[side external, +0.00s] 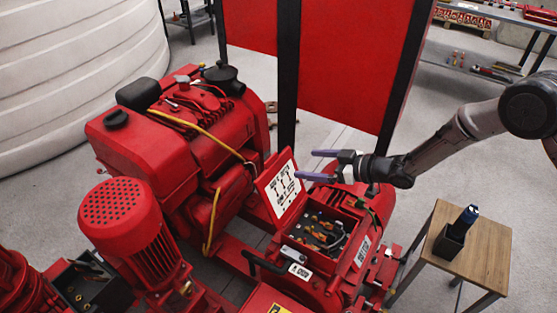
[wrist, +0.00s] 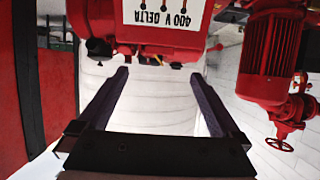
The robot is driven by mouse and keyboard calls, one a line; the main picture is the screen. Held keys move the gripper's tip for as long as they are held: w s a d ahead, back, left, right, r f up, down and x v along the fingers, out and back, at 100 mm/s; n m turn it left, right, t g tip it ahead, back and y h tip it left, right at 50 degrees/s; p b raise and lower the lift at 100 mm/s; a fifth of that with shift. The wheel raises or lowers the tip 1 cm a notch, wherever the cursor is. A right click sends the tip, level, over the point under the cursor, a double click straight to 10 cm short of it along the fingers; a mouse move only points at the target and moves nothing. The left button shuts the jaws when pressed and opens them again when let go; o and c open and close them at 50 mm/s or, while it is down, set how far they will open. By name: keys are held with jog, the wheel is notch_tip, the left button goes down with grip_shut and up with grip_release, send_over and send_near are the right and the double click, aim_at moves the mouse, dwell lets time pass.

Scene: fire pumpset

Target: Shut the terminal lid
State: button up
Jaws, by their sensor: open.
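The terminal lid (side external: 281,188) is red with a white label on its inner face. It stands raised, tilted back on the left edge of the open terminal box (side external: 351,222), where wires and terminals show. My gripper (side external: 314,165) is open and empty, just right of the lid near its upper edge and above the far side of the box. In the wrist view, my gripper (wrist: 158,85) has its two fingers spread wide, and the lid's label (wrist: 165,14), reading "400 V DELTA", shows upside down beyond the fingertips. I cannot tell whether a finger touches the lid.
A red engine (side external: 185,130) stands left of the lid, and a red upright motor (side external: 125,225) is at the lower left. A red panel (side external: 345,60) on black posts rises behind. A wooden stool (side external: 475,250) with a black holder is at the right.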

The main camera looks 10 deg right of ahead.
aim_at(272, 160)
jog(key=x, duration=1.1)
jog(key=shift+w+a+r, duration=0.1)
jog(key=shift+a, duration=0.05)
grip_shut()
